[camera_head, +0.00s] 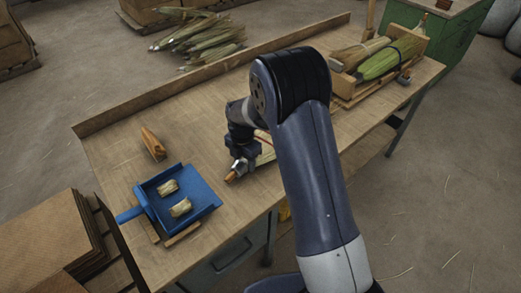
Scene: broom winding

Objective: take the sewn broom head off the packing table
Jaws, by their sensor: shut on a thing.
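The packing table (110,160) has a wooden top and runs from lower left to upper right. My gripper (240,167) is low over its near middle, pointing down. It is shut on what looks like the sewn broom head (266,154). Pale straw shows to the right of the jaws, and a short orange-brown end shows at their lower left. My arm hides most of the broom head, and I cannot tell whether it touches the tabletop.
A blue dustpan-like tray (150,187) holds two straw bundles at the table's left end, near a small wooden block (153,144). A wooden crate (417,45) with broom heads stands at the far right. A raised ledge (215,73) edges the back. Straw bundles (205,40) lie on the floor beyond.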

